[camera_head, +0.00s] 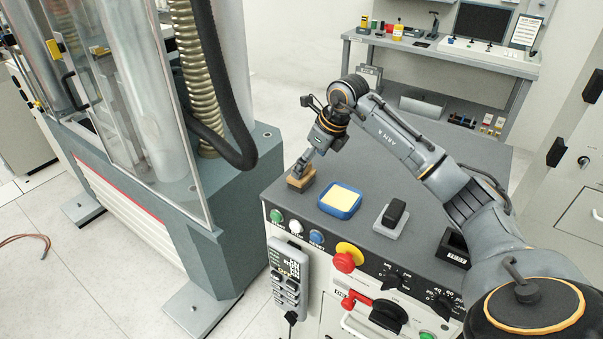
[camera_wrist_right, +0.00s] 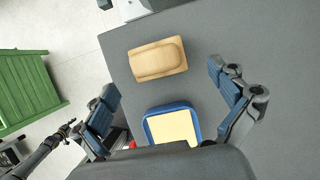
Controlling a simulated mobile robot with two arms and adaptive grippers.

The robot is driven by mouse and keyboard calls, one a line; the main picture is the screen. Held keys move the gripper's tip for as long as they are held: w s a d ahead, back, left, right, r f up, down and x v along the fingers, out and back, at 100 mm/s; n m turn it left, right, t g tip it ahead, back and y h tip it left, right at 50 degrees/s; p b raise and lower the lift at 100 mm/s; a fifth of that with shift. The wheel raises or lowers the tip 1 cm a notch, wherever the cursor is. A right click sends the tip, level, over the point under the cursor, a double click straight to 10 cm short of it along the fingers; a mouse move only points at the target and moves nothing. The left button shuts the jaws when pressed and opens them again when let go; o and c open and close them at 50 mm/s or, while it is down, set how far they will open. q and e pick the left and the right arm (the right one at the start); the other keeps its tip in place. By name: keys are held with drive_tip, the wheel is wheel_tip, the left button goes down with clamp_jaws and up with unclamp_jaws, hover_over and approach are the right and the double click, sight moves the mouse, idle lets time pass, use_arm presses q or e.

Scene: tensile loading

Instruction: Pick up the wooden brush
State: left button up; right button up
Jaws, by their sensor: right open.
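The wooden brush (camera_head: 301,182) sits at the left front corner of the grey cabinet top in the head view. In the right wrist view the brush (camera_wrist_right: 157,60) is a light wooden block with a rounded raised part, lying on the grey surface close to its edge. My right gripper (camera_head: 307,163) points down close over the brush in the head view. In the wrist view its fingers are spread wide and empty (camera_wrist_right: 163,80), and the brush lies just beyond the fingertips, between their lines. Contact is not visible.
A blue tray with a yellow pad (camera_head: 340,201) stands right of the brush. Further right are a black block on a grey base (camera_head: 392,217) and a dark holder (camera_head: 454,247). A tall machine (camera_head: 215,190) stands to the left. The cabinet front carries buttons and a red knob (camera_head: 345,262).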

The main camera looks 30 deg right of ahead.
drive_tip(key=x, duration=0.1)
drive_tip(key=p+x, duration=0.1)
drive_tip(key=x, duration=0.1)
drive_tip(key=p+x, duration=0.1)
drive_tip(key=shift+w+a, duration=0.3)
drive_tip(key=shift+a, duration=0.05)
drive_tip(key=shift+w+f, duration=0.1)
drive_tip(key=shift+f, duration=0.3)
drive_tip(key=shift+r, duration=0.1)
drive_tip(key=c, duration=1.3)
